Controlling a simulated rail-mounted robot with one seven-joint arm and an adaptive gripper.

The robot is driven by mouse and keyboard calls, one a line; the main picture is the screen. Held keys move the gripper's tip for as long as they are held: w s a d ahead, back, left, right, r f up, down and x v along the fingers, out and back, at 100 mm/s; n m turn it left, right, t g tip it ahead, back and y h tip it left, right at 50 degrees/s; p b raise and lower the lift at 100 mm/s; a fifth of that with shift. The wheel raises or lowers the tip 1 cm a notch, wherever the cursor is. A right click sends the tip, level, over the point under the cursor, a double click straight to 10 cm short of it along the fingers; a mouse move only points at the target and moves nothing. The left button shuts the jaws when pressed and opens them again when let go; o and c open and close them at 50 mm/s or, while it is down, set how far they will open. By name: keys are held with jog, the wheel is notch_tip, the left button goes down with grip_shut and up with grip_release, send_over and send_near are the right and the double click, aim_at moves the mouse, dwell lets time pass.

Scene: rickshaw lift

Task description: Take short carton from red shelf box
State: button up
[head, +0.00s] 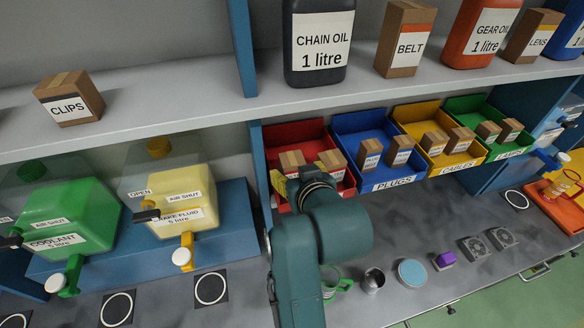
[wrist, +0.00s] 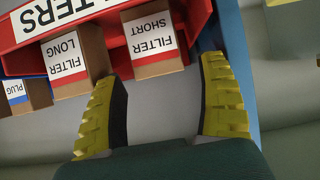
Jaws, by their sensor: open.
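The red shelf box (head: 292,133) stands under the shelf, with two brown cartons in it. In the wrist view the picture is upside down, and the red box (wrist: 22,60) bears a label ending in "TERS". The carton labelled "FILTER SHORT" (wrist: 152,38) is beside the "FILTER LONG" carton (wrist: 75,62). In the head view my arm hides most of the gripper and the box's front.
A blue box (head: 372,130) labelled "PLUGS" stands right of the red box, then yellow and green boxes. The shelf above (head: 190,108) carries bottles and cartons. A blue upright (head: 258,160) stands close on the left. A mug and tins are on the bench below.

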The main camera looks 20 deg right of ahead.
aim_at(294, 163)
jog(key=shift+w+r+p+x, duration=0.1)
jog(key=shift+r+p+x, duration=0.05)
jog(key=shift+x, duration=0.7)
jog(key=shift+w+r+p+x, duration=0.1)
jog(key=shift+r+p+x, duration=0.05)
jog(key=shift+x, duration=0.75)
jog(key=shift+w+r+p+x, duration=0.1)
jog(key=shift+r+p+x, duration=0.1)
jog(key=shift+x, duration=0.65)
jog(key=shift+s+d, duration=0.1)
jog(key=shift+d, duration=0.1)
jog(key=c, duration=0.9)
jog(key=shift+r, duration=0.1)
jog(key=shift+c, duration=0.6)
